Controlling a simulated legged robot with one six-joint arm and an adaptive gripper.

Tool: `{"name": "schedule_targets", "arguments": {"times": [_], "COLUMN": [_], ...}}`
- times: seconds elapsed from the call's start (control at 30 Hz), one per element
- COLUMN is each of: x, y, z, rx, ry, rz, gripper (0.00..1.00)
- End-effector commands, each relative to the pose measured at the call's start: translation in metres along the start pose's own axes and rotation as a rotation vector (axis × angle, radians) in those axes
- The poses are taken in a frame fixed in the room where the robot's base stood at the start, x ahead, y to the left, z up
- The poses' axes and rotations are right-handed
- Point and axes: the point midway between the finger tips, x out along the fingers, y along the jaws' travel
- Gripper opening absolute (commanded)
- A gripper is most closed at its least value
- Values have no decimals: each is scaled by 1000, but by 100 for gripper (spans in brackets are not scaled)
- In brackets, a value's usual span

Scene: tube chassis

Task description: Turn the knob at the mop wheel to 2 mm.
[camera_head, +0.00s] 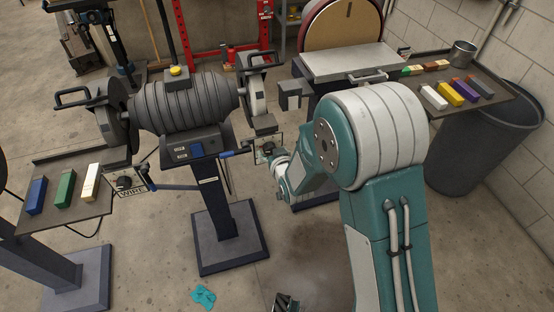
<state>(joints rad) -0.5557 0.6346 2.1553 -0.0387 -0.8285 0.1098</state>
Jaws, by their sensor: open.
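The mop wheel (257,97) is the pale wheel at the right end of the grey ribbed polishing machine (186,103). Below it, a small plate (278,136) carries a dark knob (267,148). My gripper (273,156) is small and dark at the end of my teal and white arm, close to this knob. It is open, but my wrist partly hides its fingers. I cannot tell whether they touch the knob or stand around it. The knob's scale and pointer are too small to read.
A second knob (124,182) sits on a plate marked WIRE below the left wheel (111,124). Blue-handled levers flank the pedestal (225,225). Coloured bars lie on the left tray (62,222) and right shelf (475,75). A bin (487,145) stands right, a cloth (203,297) on the floor.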

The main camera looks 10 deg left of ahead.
Motion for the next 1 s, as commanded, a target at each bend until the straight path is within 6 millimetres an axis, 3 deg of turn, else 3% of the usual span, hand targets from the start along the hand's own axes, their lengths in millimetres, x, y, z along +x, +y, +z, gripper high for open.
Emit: {"name": "schedule_targets", "arguments": {"times": [0.3,0.5,1.0], "x": [-66,-94,-102], "y": [0,-1,-1], "z": [0,1,2], "rx": [0,-1,-1], "ry": [-1,-2,-3], "rz": [0,1,0], "gripper": [87,87,87]}}
